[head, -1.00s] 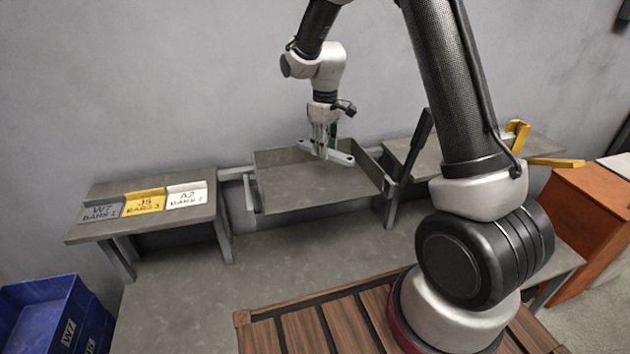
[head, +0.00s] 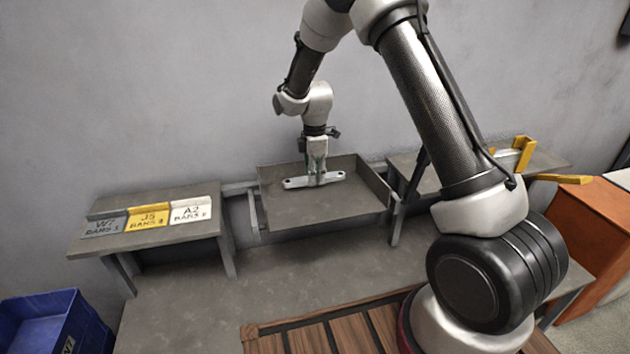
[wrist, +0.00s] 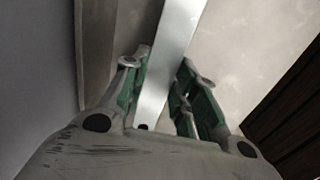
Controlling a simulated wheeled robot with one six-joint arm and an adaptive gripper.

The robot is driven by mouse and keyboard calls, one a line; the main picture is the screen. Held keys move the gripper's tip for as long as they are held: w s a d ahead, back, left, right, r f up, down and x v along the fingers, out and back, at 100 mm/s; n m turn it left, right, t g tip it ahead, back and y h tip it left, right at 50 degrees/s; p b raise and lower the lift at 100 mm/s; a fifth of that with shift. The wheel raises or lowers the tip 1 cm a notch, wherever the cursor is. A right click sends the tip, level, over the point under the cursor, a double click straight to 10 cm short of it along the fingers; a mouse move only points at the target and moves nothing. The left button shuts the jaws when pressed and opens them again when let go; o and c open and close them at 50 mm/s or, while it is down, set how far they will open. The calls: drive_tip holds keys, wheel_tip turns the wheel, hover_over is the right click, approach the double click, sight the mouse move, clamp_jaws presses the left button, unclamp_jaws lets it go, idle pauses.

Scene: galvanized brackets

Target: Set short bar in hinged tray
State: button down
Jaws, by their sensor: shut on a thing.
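The short bar (head: 300,182) is a pale galvanized strip with rounded ends. My gripper (head: 317,178) is shut on it near its middle, pointing down. The wrist view also shows the bar (wrist: 168,60) between the green-padded fingers of my gripper (wrist: 160,85). The hinged tray (head: 340,206) is a grey shallow tray with raised back and right walls. The bar is over the tray's rear part, roughly along the back wall. I cannot tell whether it touches the tray floor.
A left shelf (head: 150,236) carries grey, yellow and white labelled plates (head: 148,218). A right shelf (head: 405,166) has a yellow bracket (head: 523,152). A blue bin (head: 40,320) stands lower left and an orange cabinet (head: 590,220) at right. The tray's front floor is clear.

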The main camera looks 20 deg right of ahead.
drive_tip(key=shift+f, duration=1.05)
drive_tip(key=c, duration=1.1)
unclamp_jaws()
drive_tip(key=shift+f, duration=0.1)
